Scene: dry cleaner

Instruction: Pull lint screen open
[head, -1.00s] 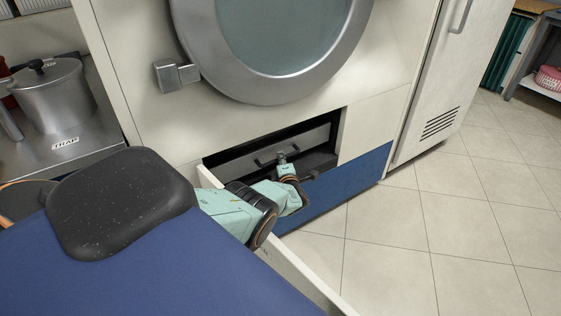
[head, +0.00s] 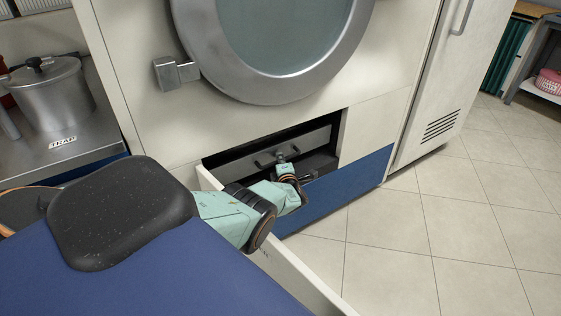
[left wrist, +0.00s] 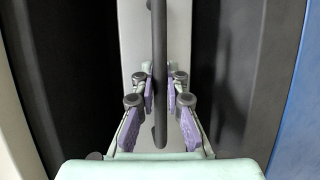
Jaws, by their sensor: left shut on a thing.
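The lint screen (head: 236,168) is a grey panel with a dark bar handle (head: 262,164), set in the dark recess under the machine's round door. My left gripper (head: 281,158) is at the right part of that handle. In the left wrist view the handle (left wrist: 159,55) runs between the purple finger pads of the gripper (left wrist: 160,98), which is shut on it. The pale face of the lint screen (left wrist: 133,45) shows behind the bar. The fingertips are small in the head view. My right gripper is out of view.
A white hinged panel (head: 290,272) stands swung out in front of the recess, beside my left arm. A blue panel (head: 345,188) lies right of the recess. A metal pot (head: 50,98) stands on a steel surface at left. The tiled floor (head: 430,220) at right is clear.

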